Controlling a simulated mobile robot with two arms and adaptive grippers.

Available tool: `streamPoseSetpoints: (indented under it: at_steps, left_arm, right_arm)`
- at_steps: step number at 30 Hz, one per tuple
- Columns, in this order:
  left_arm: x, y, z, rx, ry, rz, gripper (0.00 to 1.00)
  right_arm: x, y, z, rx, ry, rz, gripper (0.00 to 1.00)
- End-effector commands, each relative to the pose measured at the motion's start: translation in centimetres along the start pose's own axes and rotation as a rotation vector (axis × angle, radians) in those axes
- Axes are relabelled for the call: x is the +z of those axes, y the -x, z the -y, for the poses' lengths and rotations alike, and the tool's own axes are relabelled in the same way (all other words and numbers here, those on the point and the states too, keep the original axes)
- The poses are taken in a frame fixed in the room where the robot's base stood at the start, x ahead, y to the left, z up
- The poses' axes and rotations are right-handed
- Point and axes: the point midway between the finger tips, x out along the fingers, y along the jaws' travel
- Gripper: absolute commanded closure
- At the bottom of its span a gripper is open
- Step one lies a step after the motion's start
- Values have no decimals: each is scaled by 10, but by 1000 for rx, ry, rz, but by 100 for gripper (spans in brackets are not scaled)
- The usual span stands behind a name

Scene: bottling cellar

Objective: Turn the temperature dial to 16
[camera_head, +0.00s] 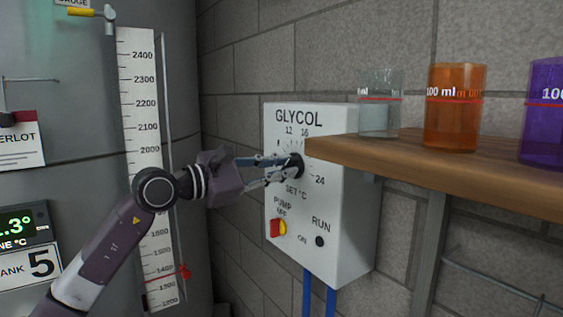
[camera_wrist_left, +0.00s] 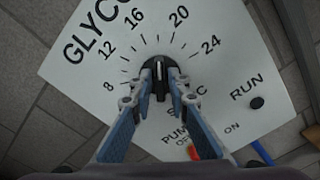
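The temperature dial is a black round knob (camera_wrist_left: 157,65) with a white pointer line, on the white GLYCOL control box (camera_head: 285,222). In the left wrist view, the line points up the picture, between the 16 and 20 marks. My left gripper (camera_wrist_left: 160,79) has one fingertip on each side of the knob's raised grip and looks closed on it. In the head view, my left gripper (camera_head: 283,168) reaches the dial from the left, and its fingers cover part of the dial's scale. My right gripper is not in view.
A wooden shelf (camera_head: 440,168) juts out close to the right of the dial, holding clear, orange and purple beakers. A tall gauge scale (camera_head: 140,110) stands left.

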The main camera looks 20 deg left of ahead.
Motion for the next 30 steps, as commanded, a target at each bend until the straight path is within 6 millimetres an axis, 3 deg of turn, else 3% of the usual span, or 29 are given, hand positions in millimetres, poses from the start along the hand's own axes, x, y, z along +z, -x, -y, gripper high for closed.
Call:
streamPoseSetpoints:
  at_steps: [6,11,18,30]
  left_arm:
    - [0,-1,0,0,0,0,84]
    - [0,0,0,0,0,1,100]
    - [0,0,0,1,13,1,100]
    - [0,0,-1,1,322,2,100]
  right_arm:
    - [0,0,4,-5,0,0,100]
    - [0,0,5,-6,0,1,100]
    - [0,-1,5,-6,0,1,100]
    - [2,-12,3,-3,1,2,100]
